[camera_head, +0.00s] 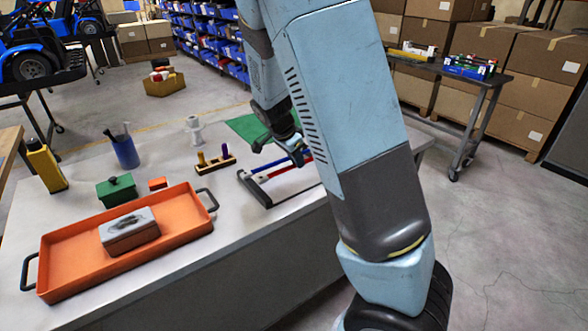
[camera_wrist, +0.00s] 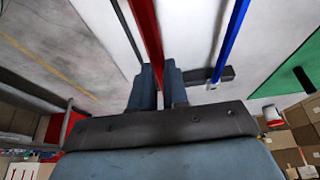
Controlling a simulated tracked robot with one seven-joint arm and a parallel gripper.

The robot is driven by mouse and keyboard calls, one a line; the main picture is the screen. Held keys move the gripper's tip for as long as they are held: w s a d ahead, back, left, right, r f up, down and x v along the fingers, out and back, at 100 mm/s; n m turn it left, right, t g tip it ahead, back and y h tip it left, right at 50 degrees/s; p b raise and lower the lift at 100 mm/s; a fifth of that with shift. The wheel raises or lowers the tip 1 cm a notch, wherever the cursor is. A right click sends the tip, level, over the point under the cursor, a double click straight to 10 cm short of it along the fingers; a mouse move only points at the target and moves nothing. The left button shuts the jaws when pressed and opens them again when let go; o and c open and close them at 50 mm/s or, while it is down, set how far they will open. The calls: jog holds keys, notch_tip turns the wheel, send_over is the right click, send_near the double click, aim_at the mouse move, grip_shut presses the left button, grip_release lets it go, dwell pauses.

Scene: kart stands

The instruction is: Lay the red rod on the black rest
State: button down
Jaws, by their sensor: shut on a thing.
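The red rod (camera_wrist: 146,35) runs up the wrist view from between the two fingers of my gripper (camera_wrist: 160,85), which is shut on it. In the head view my gripper (camera_head: 297,152) is low over the table, by the black rest (camera_head: 254,189). The red rod also shows there, over or beside the rest, partly hidden by my arm. A blue rod (camera_wrist: 229,45) lies to the right of the red rod in the wrist view, its near end at a dark block (camera_wrist: 222,76). I cannot tell whether the red rod touches the rest.
An orange tray (camera_head: 70,268) holding a grey box (camera_head: 130,232) is at the left front of the table. Near it are a green box (camera_head: 117,191), a blue cup (camera_head: 125,152), a yellow bottle (camera_head: 46,165) and a wooden peg block (camera_head: 212,167). A green mat (camera_head: 247,128) lies behind.

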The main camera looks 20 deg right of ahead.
jog(key=shift+w+a+f, duration=0.15)
jog(key=shift+a+f, duration=0.1)
jog(key=shift+f, duration=0.3)
notch_tip(320, 180, down, 3)
jog(key=shift+r, duration=0.2)
jog(key=c, duration=1.1)
grip_release()
